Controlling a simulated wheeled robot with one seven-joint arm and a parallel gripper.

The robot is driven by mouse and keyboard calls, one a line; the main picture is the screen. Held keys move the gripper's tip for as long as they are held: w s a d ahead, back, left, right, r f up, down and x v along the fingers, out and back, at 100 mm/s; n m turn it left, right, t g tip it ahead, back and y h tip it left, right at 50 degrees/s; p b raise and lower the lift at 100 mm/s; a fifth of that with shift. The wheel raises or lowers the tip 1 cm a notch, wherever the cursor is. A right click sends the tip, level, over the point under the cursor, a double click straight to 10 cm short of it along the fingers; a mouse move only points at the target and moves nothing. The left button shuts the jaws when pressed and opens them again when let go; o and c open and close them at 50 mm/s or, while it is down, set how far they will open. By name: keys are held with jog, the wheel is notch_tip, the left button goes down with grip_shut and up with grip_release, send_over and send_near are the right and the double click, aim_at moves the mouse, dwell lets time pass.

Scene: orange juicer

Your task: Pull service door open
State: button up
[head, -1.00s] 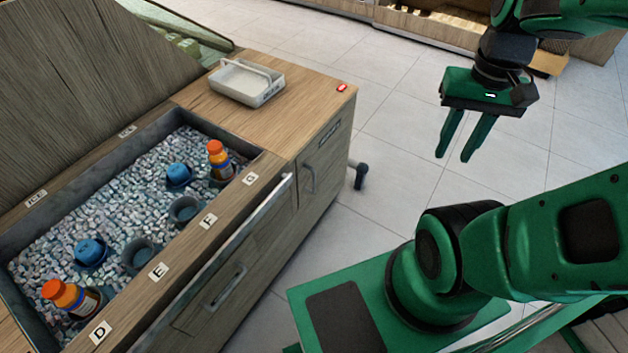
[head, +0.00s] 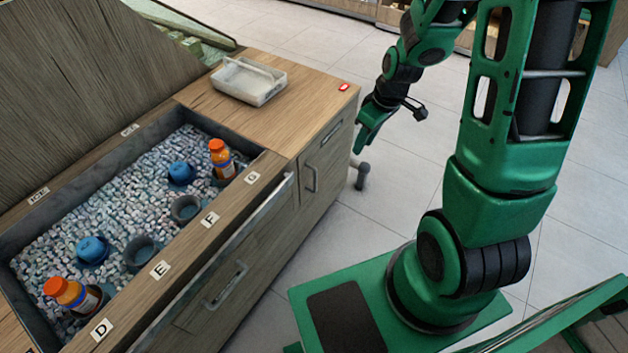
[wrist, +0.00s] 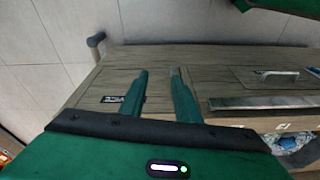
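The service door (head: 328,163) is a wood-grain panel at the right end of the counter's front and looks shut. Its label (head: 331,131) is near the top edge, and its upright grey handle (head: 311,178) is on the door's left side. My gripper (head: 360,146) is in front of the door, to the right of the handle, fingers pointing down-left. In the wrist view my gripper (wrist: 160,72) is open and empty, with two separate green fingers over the wood front. The label (wrist: 113,99) shows left of them. I cannot make out the door handle there.
A wide front panel with a grey handle (head: 225,287) is left of the door. On top are a white tray (head: 248,82), a red button (head: 344,87) and a bin of pellets (head: 140,215) with orange-capped bottles. A caster (head: 361,176) sticks out at right. The tiled floor is clear.

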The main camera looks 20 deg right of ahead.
jog(key=w+a+f+n+t+y, duration=0.1)
jog(key=w+a+f+n, duration=0.1)
jog(key=w+a+f, duration=0.3)
jog(key=a+f+n+y, duration=0.1)
jog(key=a+f+n, duration=0.15)
jog(key=f, duration=0.45)
send_near(315, 190)
jog(key=shift+m, duration=0.25)
jog(key=shift+w+a+f, duration=0.45)
jog(key=shift+w+f, duration=0.1)
jog(key=shift+f, duration=0.2)
jog(key=shift+w+a+f, duration=0.4)
jog(key=shift+w+f, duration=0.15)
jog(key=shift+f, duration=0.25)
jog(key=shift+w+a+f, duration=0.45)
jog(key=shift+w+f, duration=0.1)
jog(key=shift+f, duration=0.2)
